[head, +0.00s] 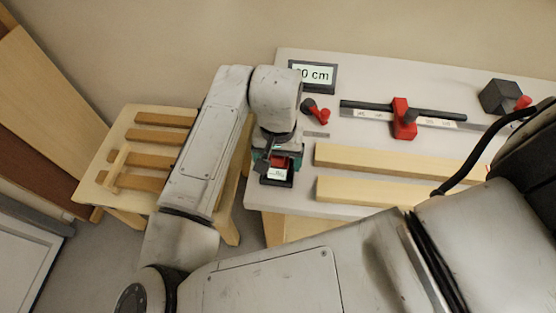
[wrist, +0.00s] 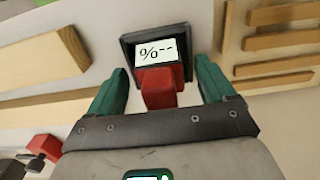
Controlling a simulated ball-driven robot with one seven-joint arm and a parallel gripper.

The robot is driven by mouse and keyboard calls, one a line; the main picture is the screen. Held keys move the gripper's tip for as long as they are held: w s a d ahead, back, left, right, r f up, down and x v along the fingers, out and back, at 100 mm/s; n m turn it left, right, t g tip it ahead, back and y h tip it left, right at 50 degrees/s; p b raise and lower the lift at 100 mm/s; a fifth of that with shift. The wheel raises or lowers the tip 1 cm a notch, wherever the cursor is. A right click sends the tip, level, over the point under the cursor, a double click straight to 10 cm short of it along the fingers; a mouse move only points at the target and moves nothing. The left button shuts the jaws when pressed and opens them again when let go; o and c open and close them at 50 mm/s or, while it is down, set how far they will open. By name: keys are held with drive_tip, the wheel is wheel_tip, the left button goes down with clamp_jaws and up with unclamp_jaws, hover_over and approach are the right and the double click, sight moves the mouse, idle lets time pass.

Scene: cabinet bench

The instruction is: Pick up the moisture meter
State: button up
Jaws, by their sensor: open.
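The moisture meter (wrist: 157,52) has a dark square frame, a white screen reading "%--" and a red handle (wrist: 158,88). In the head view the meter (head: 276,174) is at the left end of the white bench, partly hidden by my gripper. My gripper (wrist: 162,68) is open in the wrist view. Its two green fingers are on either side of the red handle, with a visible gap on each side. The meter's screen end lies beyond the fingertips. In the head view my gripper (head: 281,157) is above and beside the meter.
A slatted wooden stand (head: 120,120) is at the left, across a gap.

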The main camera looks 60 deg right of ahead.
drive_tip(key=c, duration=1.2)
drive_tip(key=shift+c, duration=0.2)
drive_tip(key=shift+r, duration=0.55)
drive_tip(key=s+a+r+p, duration=0.2)
drive_tip(key=s+r+p, duration=0.5)
drive_tip(key=s+r, duration=0.5)
drive_tip(key=shift+s+p, duration=0.3)
drive_tip(key=shift+s, duration=0.45)
drive_tip(key=shift+s+d, duration=0.1)
drive_tip(key=shift+s, duration=0.05)
